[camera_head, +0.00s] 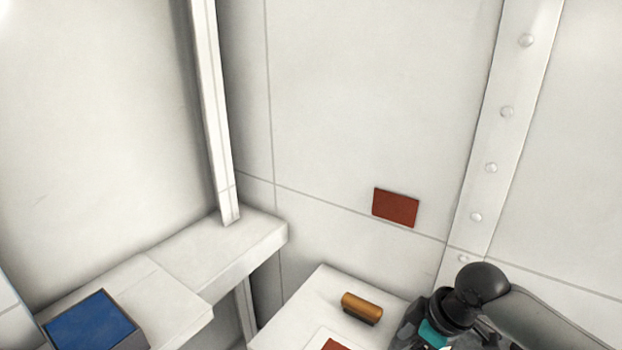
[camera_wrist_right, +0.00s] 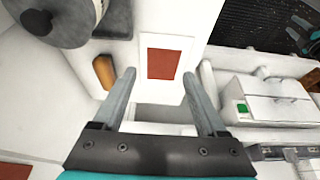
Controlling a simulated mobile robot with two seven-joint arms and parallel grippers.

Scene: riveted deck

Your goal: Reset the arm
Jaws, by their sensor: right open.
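My right arm (camera_head: 440,318) comes in at the lower right of the head view, beside a white block-like stand; its fingers are mostly cut off there. In the right wrist view my right gripper (camera_wrist_right: 158,73) has its two grey fingers spread wide, with nothing between them. Beyond the fingertips lies a red square (camera_wrist_right: 163,63) on a white surface. My left gripper does not show in the head view.
An orange-brown rounded block (camera_head: 361,307) lies on the white stand (camera_head: 318,290). A red panel (camera_head: 395,207) is on the wall. A blue-topped box (camera_head: 92,322) sits by the left ledge (camera_head: 215,250).

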